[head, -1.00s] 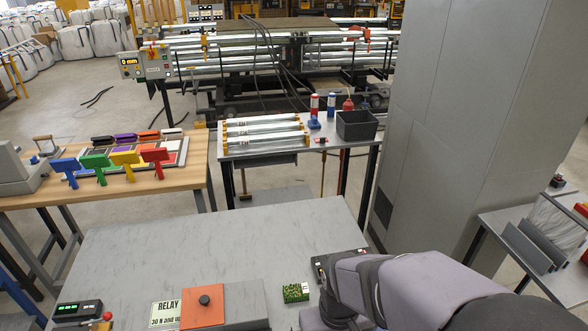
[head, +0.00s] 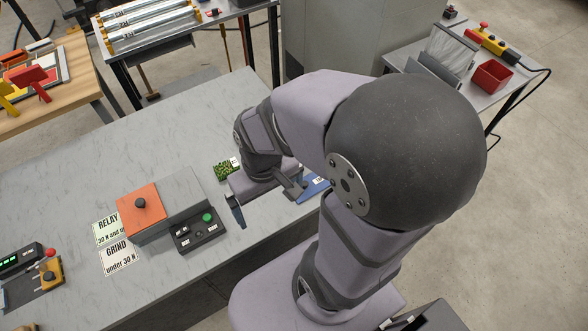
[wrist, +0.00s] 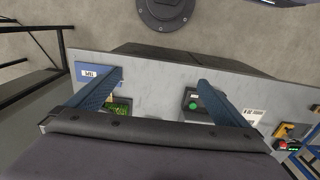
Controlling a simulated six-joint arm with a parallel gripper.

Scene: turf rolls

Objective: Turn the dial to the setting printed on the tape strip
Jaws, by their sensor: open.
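A black round knob (head: 140,203) sits on an orange plate atop a grey box; I cannot tell whether it is the dial. Another dark knob (head: 49,277) is on a small yellow-orange unit at the lower left. A blue card with a white label (head: 318,182) lies near my gripper; it also shows in the wrist view (wrist: 88,72). Its print is too small to read, and I cannot tell whether it is the tape strip. My gripper (head: 270,213) is open and empty above the table; its two blue fingers show wide apart in the wrist view (wrist: 160,78).
A black box with a green button (head: 208,217) stands left of my gripper. A green mossy block (head: 226,169) is behind it. Signs reading RELAY (head: 108,229) and GRIND (head: 117,257) lie left. The grey table (head: 70,185) has free room at the back.

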